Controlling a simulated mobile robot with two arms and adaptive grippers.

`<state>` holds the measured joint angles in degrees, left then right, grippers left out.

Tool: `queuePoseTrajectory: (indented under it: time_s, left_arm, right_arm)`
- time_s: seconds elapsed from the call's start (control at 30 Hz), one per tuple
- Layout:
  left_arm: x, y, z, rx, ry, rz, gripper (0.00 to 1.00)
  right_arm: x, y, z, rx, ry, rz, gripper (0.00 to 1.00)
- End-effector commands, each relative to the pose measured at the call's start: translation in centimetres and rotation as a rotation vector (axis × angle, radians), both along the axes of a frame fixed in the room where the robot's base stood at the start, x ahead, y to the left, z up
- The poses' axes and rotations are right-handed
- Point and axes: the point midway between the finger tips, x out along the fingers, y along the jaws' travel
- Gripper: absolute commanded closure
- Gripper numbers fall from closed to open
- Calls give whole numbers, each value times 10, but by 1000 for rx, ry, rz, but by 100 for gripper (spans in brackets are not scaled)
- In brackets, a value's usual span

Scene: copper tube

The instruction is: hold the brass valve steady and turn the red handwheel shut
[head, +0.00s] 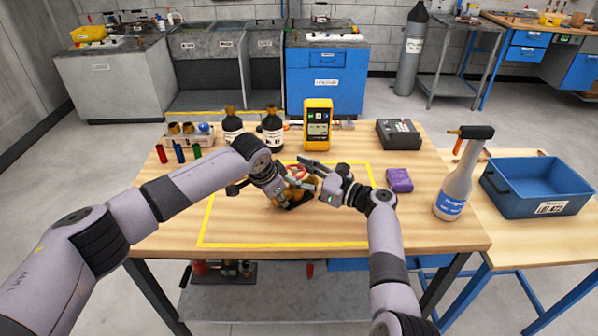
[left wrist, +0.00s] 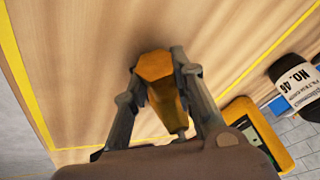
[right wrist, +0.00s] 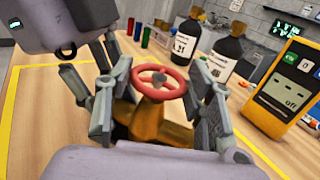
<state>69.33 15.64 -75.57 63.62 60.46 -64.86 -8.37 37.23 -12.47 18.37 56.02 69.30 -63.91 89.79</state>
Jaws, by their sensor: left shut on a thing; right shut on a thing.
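The brass valve (head: 291,197) is inside the yellow outline on the wooden table. In the left wrist view its hexagonal brass body (left wrist: 156,72) sits between the fingers of my left gripper (left wrist: 158,85), which is shut on it. The red handwheel (right wrist: 158,84) tops the valve in the right wrist view. My right gripper (right wrist: 160,92) is shut on the handwheel, one finger at each side of the rim. In the head view the handwheel (head: 297,172) is partly hidden by both grippers. The valve's lower part is mostly covered.
Behind the grippers stand two dark bottles (head: 272,131) and a yellow meter (head: 317,125). A purple block (head: 399,180), black case (head: 398,134) and spray bottle (head: 457,185) are to the right. A blue bin (head: 540,187) is on the side table. The front of the outlined area is clear.

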Motion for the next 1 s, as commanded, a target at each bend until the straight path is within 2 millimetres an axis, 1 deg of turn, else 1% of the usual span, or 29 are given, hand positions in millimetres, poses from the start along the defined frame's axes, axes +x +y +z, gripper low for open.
queuePoseTrajectory:
  time_s: [0.27, 0.3, 0.57, 0.87, 1.0]
  left_arm:
    - [-1, -2, 1, -4, 1, -2, 100]
    - [-1, -2, 1, -4, 1, -2, 100]
    - [0, -1, 1, -3, 0, -1, 100]
    - [0, -1, 1, -3, -1, 0, 100]
    - [0, -1, 1, -3, -2, 0, 100]
  right_arm:
    - [0, -2, -2, 0, 5, -4, 79]
    - [0, -2, -2, 0, 5, -4, 48]
    - [0, -1, -1, 0, 2, -1, 31]
    - [0, -1, 0, 1, 1, 0, 30]
    - [-4, -8, 0, 1, 1, -2, 30]
